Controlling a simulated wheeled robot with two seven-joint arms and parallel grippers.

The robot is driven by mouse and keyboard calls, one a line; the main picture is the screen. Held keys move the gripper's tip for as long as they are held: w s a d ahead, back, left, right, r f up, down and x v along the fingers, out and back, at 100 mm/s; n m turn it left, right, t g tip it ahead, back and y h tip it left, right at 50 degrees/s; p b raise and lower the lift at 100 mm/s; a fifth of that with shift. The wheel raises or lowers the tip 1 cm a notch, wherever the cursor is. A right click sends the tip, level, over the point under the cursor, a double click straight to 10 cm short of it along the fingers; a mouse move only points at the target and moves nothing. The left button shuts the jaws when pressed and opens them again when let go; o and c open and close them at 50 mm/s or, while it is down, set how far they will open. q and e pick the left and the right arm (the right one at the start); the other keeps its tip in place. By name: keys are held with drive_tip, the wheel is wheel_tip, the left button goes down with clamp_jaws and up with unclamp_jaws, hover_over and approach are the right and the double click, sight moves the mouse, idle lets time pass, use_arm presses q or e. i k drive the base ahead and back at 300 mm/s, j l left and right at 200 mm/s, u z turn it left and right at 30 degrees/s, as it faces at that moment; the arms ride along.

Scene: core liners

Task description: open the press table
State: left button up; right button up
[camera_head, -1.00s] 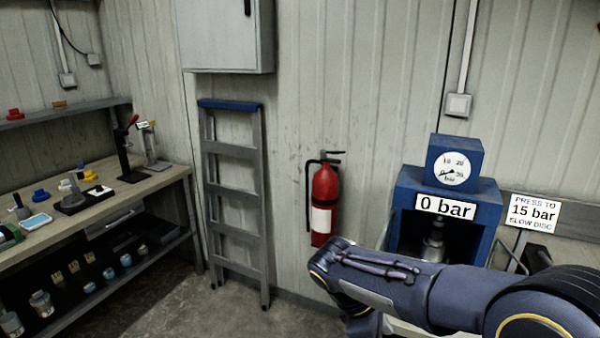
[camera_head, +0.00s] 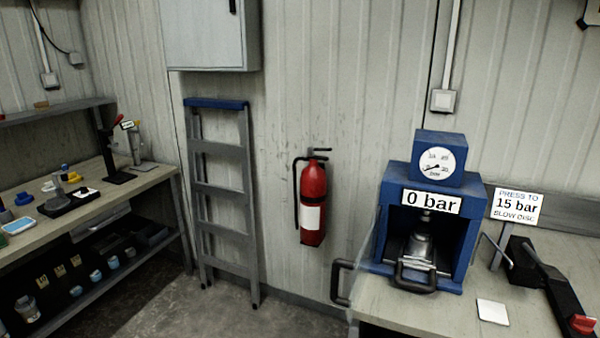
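The blue press (camera_head: 466,240) stands on the right-hand bench, with a round gauge (camera_head: 437,161) on top and a "0 bar" sign (camera_head: 431,202). Inside its opening is a metal cylinder part (camera_head: 421,244) on a low table. A dark U-shaped handle (camera_head: 416,289) is at the front of the opening, low down. A clear panel stands at the press's left side, with a dark handle (camera_head: 336,283) at its left; it appears swung open. Neither of my grippers is in view.
A "press to 15 bar" sign (camera_head: 517,207) stands right of the press. A black lever device with a red knob (camera_head: 583,324) and a white square (camera_head: 492,312) lie on the bench (camera_head: 440,318). A fire extinguisher (camera_head: 313,200), ladder (camera_head: 222,190) and left workbench (camera_head: 135,188) stand further left.

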sight(441, 265)
drive_tip(key=i+j+z, duration=0.2)
drive_tip(key=j+z, duration=0.25)
drive_tip(key=i+j+z, duration=0.1)
drive_tip(key=j+z, duration=0.8)
drive_tip(key=i+l, duration=0.05)
drive_tip(key=l, duration=0.05)
